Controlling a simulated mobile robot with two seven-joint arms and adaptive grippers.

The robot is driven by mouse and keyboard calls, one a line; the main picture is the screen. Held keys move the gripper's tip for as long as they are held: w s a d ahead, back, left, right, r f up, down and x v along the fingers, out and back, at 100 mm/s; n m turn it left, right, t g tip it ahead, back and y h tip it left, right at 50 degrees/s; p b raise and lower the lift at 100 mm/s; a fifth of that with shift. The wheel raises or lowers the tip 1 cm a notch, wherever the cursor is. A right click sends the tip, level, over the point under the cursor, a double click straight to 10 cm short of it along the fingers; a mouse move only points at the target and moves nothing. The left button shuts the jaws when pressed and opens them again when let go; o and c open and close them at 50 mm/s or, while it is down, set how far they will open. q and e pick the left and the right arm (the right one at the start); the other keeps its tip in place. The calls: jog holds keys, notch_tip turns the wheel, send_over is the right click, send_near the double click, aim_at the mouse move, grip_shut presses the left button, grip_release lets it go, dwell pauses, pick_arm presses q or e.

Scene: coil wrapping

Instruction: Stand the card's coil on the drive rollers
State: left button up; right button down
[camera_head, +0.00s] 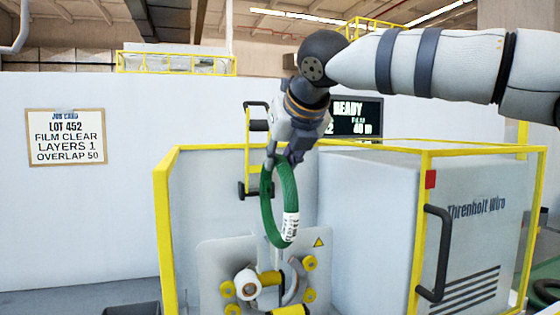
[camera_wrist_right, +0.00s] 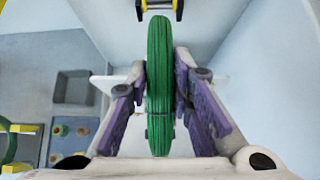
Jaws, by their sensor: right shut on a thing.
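My right gripper (camera_head: 284,156) is shut on a green coil (camera_head: 267,210) with a white label, which hangs upright above the wrapping machine. In the right wrist view the coil (camera_wrist_right: 159,70) stands edge-on between the two purple-padded fingers (camera_wrist_right: 160,95). The job card (camera_head: 66,137) on the wall at left reads LOT 452, FILM CLEAR, LAYERS 1, OVERLAP 50. Below the coil is the machine's front plate (camera_head: 212,262) with yellow rollers (camera_head: 310,263) and a white and yellow roll (camera_head: 247,283). The coil hangs clear above the lower yellow parts. My left gripper is out of view.
A yellow frame (camera_head: 164,240) surrounds the machine, with a black handle (camera_head: 436,255) on the right. A display reading READY (camera_head: 358,117) stands behind my arm. More green coils (camera_head: 546,291) lie at the lower right edge. A dark bin (camera_head: 132,308) is at bottom left.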

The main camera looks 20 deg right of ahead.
aim_at(294, 205)
jog(key=shift+w+r, duration=0.15)
jog(key=shift+s+r, duration=0.15)
jog(key=shift+s, duration=0.15)
jog(key=shift+w+f, duration=0.15)
jog(key=shift+f, duration=5.75)
jog(key=shift+f, duration=0.6)
jog(key=c, duration=1.3)
grip_release()
jog(key=shift+c, duration=0.2)
jog(key=shift+f, duration=0.1)
jog(key=v, duration=1.2)
